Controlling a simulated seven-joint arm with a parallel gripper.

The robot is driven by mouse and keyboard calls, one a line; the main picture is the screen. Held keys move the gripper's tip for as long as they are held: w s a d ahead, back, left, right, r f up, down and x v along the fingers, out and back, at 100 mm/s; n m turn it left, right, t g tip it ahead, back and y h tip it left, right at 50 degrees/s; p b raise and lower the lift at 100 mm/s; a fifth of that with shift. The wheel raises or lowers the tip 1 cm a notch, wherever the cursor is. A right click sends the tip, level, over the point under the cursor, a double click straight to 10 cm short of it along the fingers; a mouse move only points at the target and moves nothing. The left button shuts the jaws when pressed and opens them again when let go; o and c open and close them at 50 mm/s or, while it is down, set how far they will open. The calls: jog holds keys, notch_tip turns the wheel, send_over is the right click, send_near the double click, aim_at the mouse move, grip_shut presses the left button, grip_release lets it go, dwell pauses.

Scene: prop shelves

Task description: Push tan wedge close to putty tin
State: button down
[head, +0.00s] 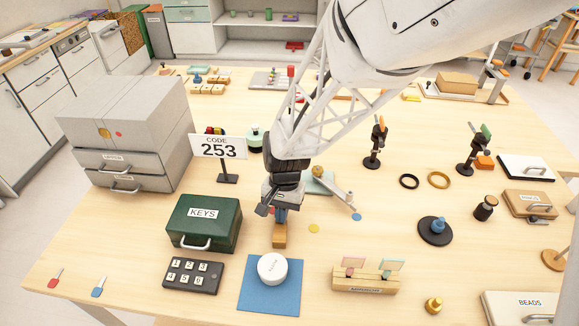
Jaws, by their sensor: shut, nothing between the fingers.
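The putty tin (272,268), a round white tin with small lettering on its lid, sits on a blue square mat (270,303) near the front of the table. The tan wedge (279,238), a small brown-tan block, stands just behind the tin, close to the mat's back edge. Whether it touches the tin or mat is hard to tell. My gripper (281,217) points down at the wedge's far side, its fingers shut and empty. The fingertips are close to the wedge's top or back; contact cannot be made out.
A green KEYS box (204,223) and a dark number keypad (193,275) stand to the left. A wooden holder with cards (365,280) is to the right. The CODE 253 sign (218,147) stands behind left.

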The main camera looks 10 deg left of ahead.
jog(key=shift+w+d, duration=0.1)
jog(key=shift+w, duration=0.45)
jog(key=w, duration=0.2)
jog(key=shift+w+d, duration=0.25)
jog(key=shift+w, duration=0.15)
jog(key=v, duration=1)
jog(key=shift+s, duration=0.1)
jog(key=w, duration=0.3)
jog(key=shift+w+a, duration=0.2)
jog(key=shift+w, duration=0.2)
jog(key=shift+f, duration=0.15)
